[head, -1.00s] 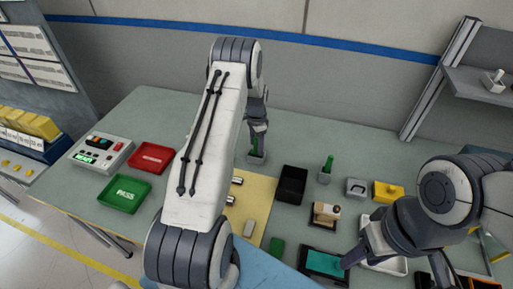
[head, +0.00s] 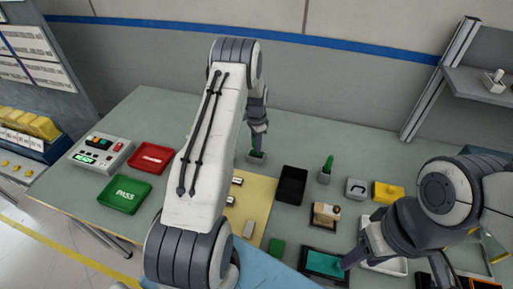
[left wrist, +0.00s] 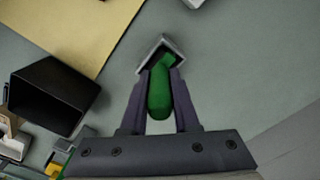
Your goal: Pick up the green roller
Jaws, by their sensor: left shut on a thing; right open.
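The green roller (left wrist: 160,92) is between the two fingers of my left gripper (left wrist: 160,88) in the left wrist view, and the gripper is shut on it. Its far end reaches into a small square grey holder (left wrist: 152,45). In the head view my left gripper (head: 257,148) points down at this holder (head: 256,158) behind the yellow mat, and its fingers mostly hide the roller. My right gripper (head: 354,262) is open and empty low at the right, by a teal-screened device (head: 325,263).
A black open box (head: 291,184) stands right of the held roller. Another green piece (head: 328,163) stands in a grey holder further right. Red (head: 151,157) and green (head: 125,194) trays lie at the left. The table behind the holder is clear.

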